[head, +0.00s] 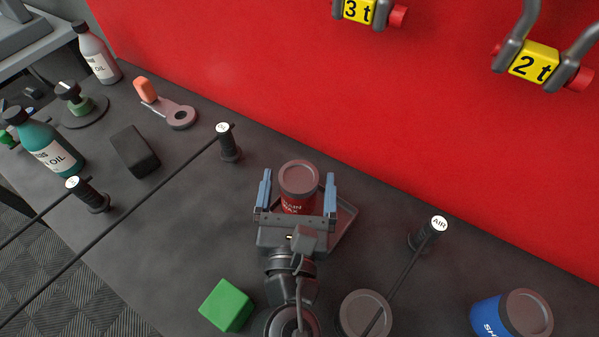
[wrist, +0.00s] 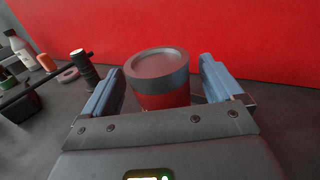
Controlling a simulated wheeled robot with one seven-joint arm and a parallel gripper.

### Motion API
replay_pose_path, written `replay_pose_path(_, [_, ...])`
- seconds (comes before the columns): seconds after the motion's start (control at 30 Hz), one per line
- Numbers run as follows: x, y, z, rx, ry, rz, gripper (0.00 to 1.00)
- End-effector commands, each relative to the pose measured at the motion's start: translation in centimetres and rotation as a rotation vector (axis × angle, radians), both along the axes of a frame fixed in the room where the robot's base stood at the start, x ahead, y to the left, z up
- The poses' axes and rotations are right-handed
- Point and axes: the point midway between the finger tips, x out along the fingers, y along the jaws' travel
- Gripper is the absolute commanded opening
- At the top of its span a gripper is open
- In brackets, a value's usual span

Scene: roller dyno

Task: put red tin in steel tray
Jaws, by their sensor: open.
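The red tin (head: 298,190) with a grey lid stands upright between the two blue fingers of my gripper (head: 297,190). The gripper is open, with a gap on each side of the tin. In the wrist view the tin (wrist: 160,85) also sits between the spread fingers (wrist: 158,88). The steel tray (head: 346,212) shows only in part, to the right of and under the gripper. The tin's base is hidden by the gripper, so I cannot tell whether it rests in the tray or beside it.
A green block (head: 226,305) lies front left, and a grey-lidded tin (head: 365,314) front right. A blue tin (head: 510,314) is further right. Black posts (head: 229,145) and an AIR post (head: 428,234) carry thin rods. A red wall (head: 420,120) rises behind the bench.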

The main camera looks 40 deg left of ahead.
Motion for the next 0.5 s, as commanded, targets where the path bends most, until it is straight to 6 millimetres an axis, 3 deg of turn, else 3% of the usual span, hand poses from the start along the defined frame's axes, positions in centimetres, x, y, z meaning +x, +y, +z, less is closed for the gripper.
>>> replay_pose_path(0.2, [-2.7,-2.3,-0.2,-0.001,0.000,0.000,0.93])
replay_pose_path(0.5, [-3.9,-3.3,0.0,0.001,-0.001,0.000,0.93])
